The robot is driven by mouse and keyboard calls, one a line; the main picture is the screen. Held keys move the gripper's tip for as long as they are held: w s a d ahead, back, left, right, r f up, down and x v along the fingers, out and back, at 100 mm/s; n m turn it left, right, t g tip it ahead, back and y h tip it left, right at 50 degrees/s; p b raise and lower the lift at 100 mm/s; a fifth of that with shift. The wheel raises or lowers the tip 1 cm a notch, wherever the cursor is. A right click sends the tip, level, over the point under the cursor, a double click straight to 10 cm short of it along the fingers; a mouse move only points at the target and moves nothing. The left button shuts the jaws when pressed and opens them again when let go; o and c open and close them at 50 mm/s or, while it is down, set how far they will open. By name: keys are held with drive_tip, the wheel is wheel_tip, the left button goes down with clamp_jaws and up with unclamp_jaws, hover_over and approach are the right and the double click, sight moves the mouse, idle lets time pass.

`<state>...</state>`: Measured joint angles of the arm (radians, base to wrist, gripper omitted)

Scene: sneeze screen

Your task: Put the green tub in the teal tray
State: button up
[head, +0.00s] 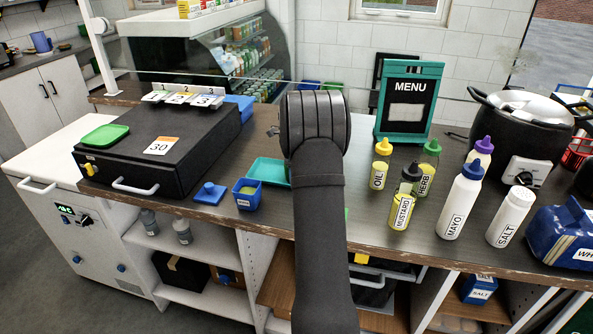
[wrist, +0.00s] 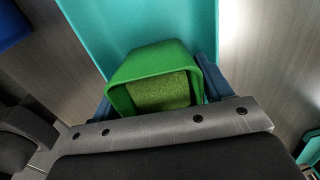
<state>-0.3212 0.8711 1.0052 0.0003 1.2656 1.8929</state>
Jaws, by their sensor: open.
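The green tub (wrist: 130,80), open-topped with speckled green contents, is in the wrist view. It sits between the two blue-grey fingers of my gripper (wrist: 157,92). The jaws are open, with one finger on each side of the tub. The teal tray (wrist: 140,22) shows behind and around the tub. I cannot tell whether the tub rests on the tray's floor. In the head view the tray (head: 268,171) shows left of my arm, partly covered by it. My arm hides the gripper and most or all of the tub there.
A blue tub (head: 247,193) and a blue lid (head: 210,193) stand left of the tray. A black box (head: 150,150) with a green lid (head: 104,136) is farther left. The menu board (head: 407,103) and several bottles, including mustard (head: 403,208), stand right of my arm.

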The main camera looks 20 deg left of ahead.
wheel_tip(320, 180, up, 12)
drive_tip(key=shift+r, duration=0.15)
idle(0.3)
wheel_tip(320, 180, down, 12)
drive_tip(key=shift+f, duration=0.1)
drive_tip(key=shift+r, duration=1.95)
